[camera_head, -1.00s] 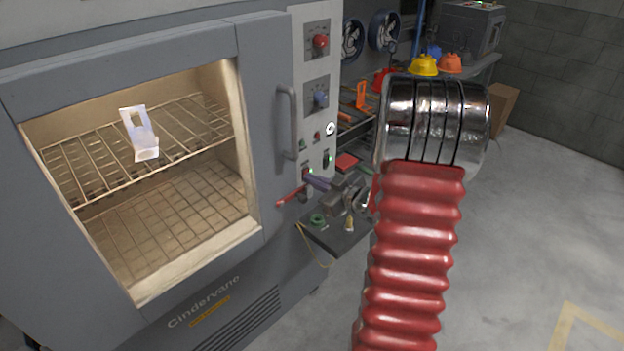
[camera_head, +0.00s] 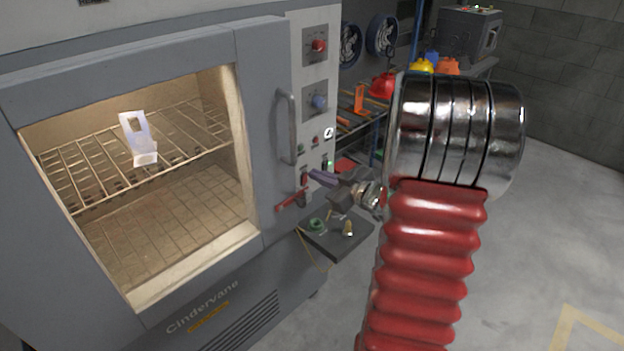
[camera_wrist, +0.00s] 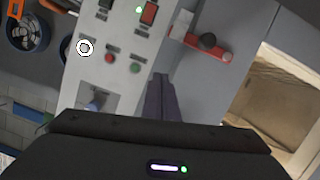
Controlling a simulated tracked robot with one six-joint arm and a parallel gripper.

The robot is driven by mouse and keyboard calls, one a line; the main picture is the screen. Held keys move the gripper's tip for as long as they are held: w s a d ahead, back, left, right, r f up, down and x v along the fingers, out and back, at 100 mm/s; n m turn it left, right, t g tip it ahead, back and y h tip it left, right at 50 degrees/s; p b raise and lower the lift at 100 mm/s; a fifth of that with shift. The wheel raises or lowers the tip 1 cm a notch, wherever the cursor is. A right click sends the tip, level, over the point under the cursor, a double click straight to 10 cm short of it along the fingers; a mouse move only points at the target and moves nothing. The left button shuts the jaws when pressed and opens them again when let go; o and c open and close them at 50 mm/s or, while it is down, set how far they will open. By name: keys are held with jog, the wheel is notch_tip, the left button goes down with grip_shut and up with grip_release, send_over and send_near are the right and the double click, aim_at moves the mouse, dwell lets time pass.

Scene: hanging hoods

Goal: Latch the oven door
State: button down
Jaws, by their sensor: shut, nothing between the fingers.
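The grey oven door (camera_head: 257,120) appears closed, with a lit window and a vertical bar handle (camera_head: 287,125). A red latch lever (camera_head: 290,200) sits at the door's right edge, below the handle, tilted down to the left. In the wrist view the latch lever (camera_wrist: 219,53) lies across the seam between panel and door, with a dark round knob on it. My gripper (camera_head: 313,176) is shut and empty, just right of and slightly above the lever. In the wrist view its fingertips (camera_wrist: 161,79) point at the panel, apart from the lever.
The control panel (camera_head: 316,80) with knobs and buttons is right of the door. A small dark shelf (camera_head: 335,238) with a green ring juts out below my gripper. A white bracket (camera_head: 138,140) sits on the rack inside. Coloured hoods (camera_head: 383,86) hang behind.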

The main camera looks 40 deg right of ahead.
jog(key=v, duration=0.7)
jog(key=shift+d, duration=0.2)
